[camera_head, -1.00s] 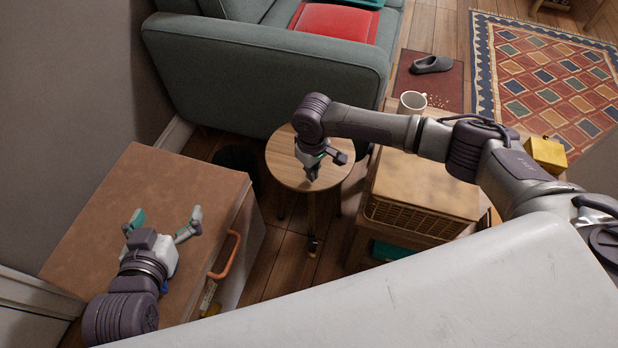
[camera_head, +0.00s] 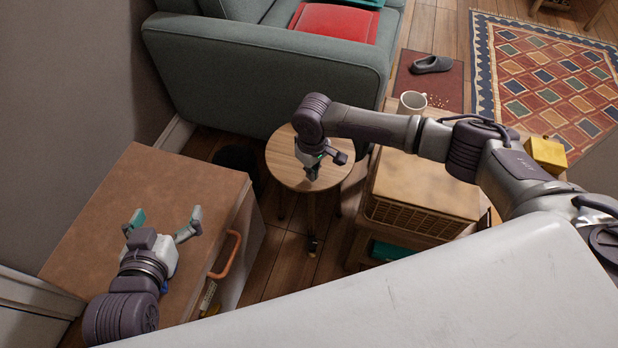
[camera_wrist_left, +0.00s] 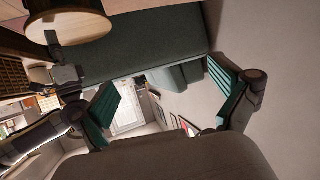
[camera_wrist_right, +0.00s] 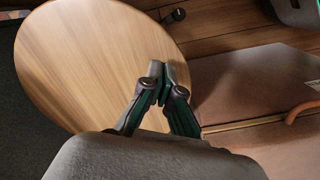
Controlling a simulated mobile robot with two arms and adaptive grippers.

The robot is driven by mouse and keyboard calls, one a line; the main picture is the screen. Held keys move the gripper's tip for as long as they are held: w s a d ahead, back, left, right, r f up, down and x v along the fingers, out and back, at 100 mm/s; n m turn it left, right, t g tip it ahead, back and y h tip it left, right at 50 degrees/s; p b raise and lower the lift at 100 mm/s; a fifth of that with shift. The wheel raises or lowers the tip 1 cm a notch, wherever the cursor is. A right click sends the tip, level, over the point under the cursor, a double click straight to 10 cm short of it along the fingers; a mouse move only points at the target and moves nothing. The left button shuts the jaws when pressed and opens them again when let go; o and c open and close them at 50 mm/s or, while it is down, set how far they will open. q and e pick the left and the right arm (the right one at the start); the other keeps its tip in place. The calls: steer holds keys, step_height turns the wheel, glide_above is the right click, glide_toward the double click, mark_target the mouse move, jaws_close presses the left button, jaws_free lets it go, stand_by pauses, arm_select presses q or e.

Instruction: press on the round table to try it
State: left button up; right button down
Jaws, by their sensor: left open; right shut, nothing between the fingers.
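The round table (camera_head: 285,165) is a small light-wood table on thin legs, in the middle of the head view beside the sofa's arm. Its top fills much of the right wrist view (camera_wrist_right: 85,60) and looks bare. My right gripper (camera_head: 312,176) points down over the table top, and its shut fingertips (camera_wrist_right: 166,72) are empty. I cannot tell whether they touch the wood. My left gripper (camera_head: 165,222) is open and empty above the brown cabinet at the left. The table also shows at the top left of the left wrist view (camera_wrist_left: 70,22).
The grey-green sofa (camera_head: 250,75) stands behind the table. The brown cabinet (camera_head: 120,195) with an orange handle (camera_head: 226,255) is at the left. To the right, a low table holds a wicker basket (camera_head: 425,190), a white mug (camera_head: 411,102) and a yellow box (camera_head: 546,153).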

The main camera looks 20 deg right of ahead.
arm_select(q)
steer(key=shift+w+r, duration=0.1)
arm_select(e)
steer(key=shift+f, duration=0.15)
steer(key=shift+f, duration=0.4)
arm_select(q)
steer(key=shift+w+d+r+t, duration=0.15)
steer(key=shift+w+r+t, duration=0.15)
steer(key=shift+r, duration=0.15)
steer(key=shift+w+d+r+t, duration=0.1)
steer(key=shift+w+r+t, duration=0.1)
steer(key=shift+r+t, duration=0.15)
steer(key=shift+w+d+r+t+h+b, duration=0.1)
steer(key=shift+d+r+t+h+b, duration=0.05)
steer(key=shift+r+t+b, duration=0.15)
steer(key=shift+w+d+r+t+h+b, duration=0.1)
steer(key=shift+r+t+h, duration=0.05)
steer(key=shift+r, duration=0.25)
arm_select(e)
steer(key=shift+f, duration=0.55)
